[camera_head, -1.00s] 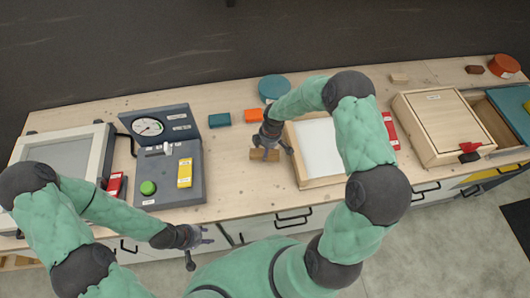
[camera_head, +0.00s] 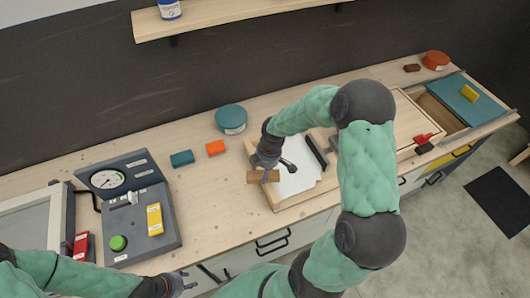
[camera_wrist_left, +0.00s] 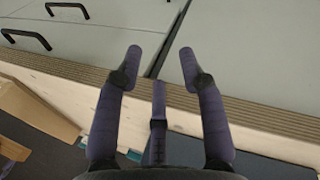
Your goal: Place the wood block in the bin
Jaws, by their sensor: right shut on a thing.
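The wood block (camera_head: 258,177) is a small brown bar in the jaws of my right gripper (camera_head: 269,170). The gripper is shut on it, over the near left side of a shallow wooden tray (camera_head: 291,202) with a white floor, which may be the bin. The block's height above the tray is hard to tell. My left gripper (camera_head: 182,283) is low in front of the counter, away from the block. In the left wrist view its fingers (camera_wrist_left: 162,55) are spread and empty, with cabinet fronts beyond them.
A dark control box (camera_head: 140,222) is further left. A dark bar (camera_head: 317,152) lies at the tray's right. A drawer with a teal panel (camera_head: 466,101) is at right.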

